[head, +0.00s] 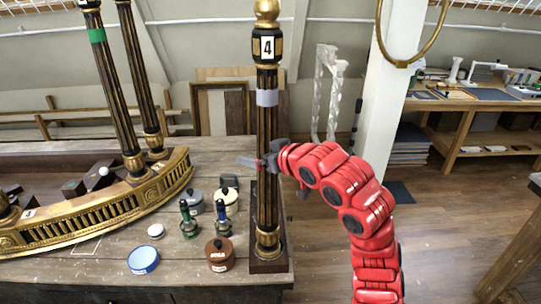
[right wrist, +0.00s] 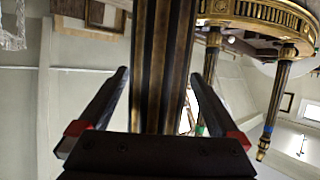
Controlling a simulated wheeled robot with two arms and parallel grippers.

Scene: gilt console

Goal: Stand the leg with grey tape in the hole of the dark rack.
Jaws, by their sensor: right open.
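The leg with grey tape (head: 267,130) is dark with gilt flutes, a gold ball top and a "4" label. It stands upright, with its gold foot at the dark rack (head: 268,266) on the table's right end. The foot hides the hole, so I cannot tell how deep it sits. My right gripper (head: 260,163) is at the leg's middle, below the tape. In the right wrist view, my open right gripper (right wrist: 158,80) has one finger on each side of the leg (right wrist: 163,60), with gaps visible. My left gripper is not in view.
The gilt console frame (head: 100,215) lies at left with upright legs, one with green tape (head: 97,36). Jars, green-bodied tools, a blue-rimmed lid (head: 143,260) and a brown pot (head: 219,254) stand left of the rack. A white pillar (head: 385,100) rises behind my right arm.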

